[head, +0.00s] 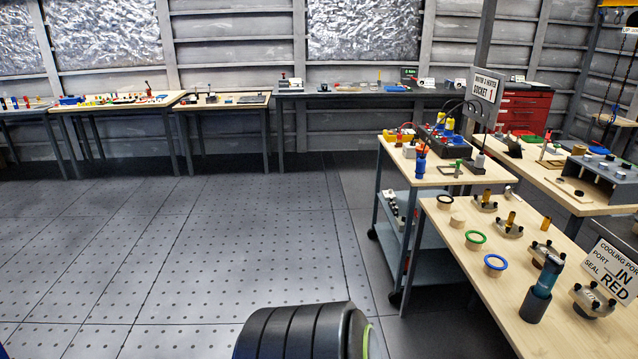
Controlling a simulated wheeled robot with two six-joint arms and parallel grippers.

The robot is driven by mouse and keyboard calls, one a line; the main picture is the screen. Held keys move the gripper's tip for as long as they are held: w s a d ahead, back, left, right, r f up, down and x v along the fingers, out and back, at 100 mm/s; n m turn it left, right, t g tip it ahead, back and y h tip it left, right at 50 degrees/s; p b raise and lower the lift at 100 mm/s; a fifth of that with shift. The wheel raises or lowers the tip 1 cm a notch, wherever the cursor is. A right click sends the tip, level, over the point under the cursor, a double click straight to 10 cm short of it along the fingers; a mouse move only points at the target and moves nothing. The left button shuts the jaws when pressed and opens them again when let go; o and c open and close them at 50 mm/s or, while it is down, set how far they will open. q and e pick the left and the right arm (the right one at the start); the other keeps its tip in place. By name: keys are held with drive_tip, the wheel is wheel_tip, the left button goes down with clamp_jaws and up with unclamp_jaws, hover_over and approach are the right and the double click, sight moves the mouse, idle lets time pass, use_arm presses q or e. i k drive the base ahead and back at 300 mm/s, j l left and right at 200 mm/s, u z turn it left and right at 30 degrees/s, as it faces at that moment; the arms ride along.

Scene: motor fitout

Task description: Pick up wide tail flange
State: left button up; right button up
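Several metal flange-like parts with spread feet stand on the wooden table (455,248) at the right in the head view. The nearest flange-like part (594,301) looks the largest. Others stand behind it: one flange-like part (543,254), another (508,229), and a small one (485,204) near the table's far edge. Which of them is the wide tail flange I cannot tell for sure. Neither of my grippers shows in the head view.
On the same table stand a blue-rimmed cup (495,265), a green-rimmed cup (475,240), a teal tool (548,275) in a dark holder (534,306), and a sign (612,270). A shelved cart (405,178) stands behind. The floor (230,250) at left is clear.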

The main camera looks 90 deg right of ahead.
sight(489, 209)
drive_tip(key=z, duration=3.6)
drive_tip(key=i+j+z, duration=0.2)
drive_tip(key=k+l, duration=0.1)
